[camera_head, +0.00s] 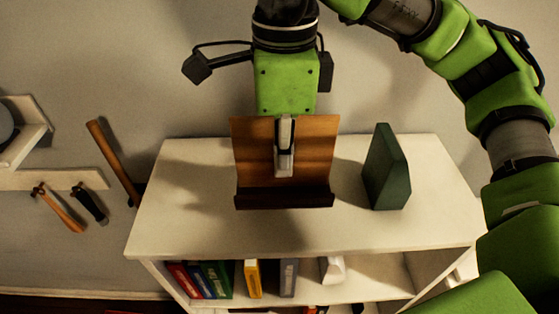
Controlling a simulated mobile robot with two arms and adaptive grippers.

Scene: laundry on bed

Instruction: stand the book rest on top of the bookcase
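The book rest (309,150) is a brown wooden panel with a darker ledge along its lower edge. It is upright, with the ledge facing me, over the middle of the bookcase's white top (200,225). My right gripper (284,165) comes down from above and is shut on the panel's upper middle. One finger shows on the front face; the other is hidden behind the panel. I cannot tell whether the ledge touches the top or hangs slightly above it. My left gripper is out of view.
A dark green block (387,168) stands on the top, right of the book rest. Several books (215,279) and a small white object (332,269) are on the shelf below. Tools (115,160) hang on the wall at left. The top's front left is clear.

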